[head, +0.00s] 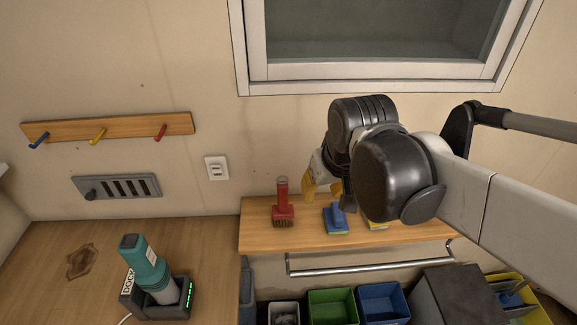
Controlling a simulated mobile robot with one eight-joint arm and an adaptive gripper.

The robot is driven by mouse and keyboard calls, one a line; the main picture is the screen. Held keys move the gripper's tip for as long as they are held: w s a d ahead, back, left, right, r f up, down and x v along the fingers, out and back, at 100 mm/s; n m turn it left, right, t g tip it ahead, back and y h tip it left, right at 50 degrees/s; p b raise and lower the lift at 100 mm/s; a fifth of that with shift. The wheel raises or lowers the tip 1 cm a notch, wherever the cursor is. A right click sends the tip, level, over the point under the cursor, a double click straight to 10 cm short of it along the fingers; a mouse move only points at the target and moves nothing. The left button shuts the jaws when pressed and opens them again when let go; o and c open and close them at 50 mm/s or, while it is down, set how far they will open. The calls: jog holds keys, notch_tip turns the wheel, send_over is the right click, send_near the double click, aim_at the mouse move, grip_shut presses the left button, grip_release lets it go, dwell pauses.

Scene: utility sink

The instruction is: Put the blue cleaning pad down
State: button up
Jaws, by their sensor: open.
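The blue cleaning pad (335,221) rests on the wooden shelf (260,238), with its handle up and a greenish layer along its bottom edge. My gripper (322,191) is above and slightly left of the pad, behind my dark wrist, with its yellow fingers apart. I see nothing between the fingers. My arm hides part of the gripper and the area right of the pad. Whether a finger touches the pad's handle I cannot tell.
A red brush (283,207) stands left of the pad. A yellow item (378,225) to its right is mostly hidden. A metal rail (350,266) runs below the shelf front, above a green bin (332,307) and a blue bin (383,303). A teal device sits in a dock at left.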

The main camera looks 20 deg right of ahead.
jog(key=s+a+n+t, duration=0.1)
jog(key=s+a+t, duration=0.1)
jog(key=s+a, duration=0.2)
jog(key=shift+t, duration=0.3)
jog(key=shift+f, duration=0.1)
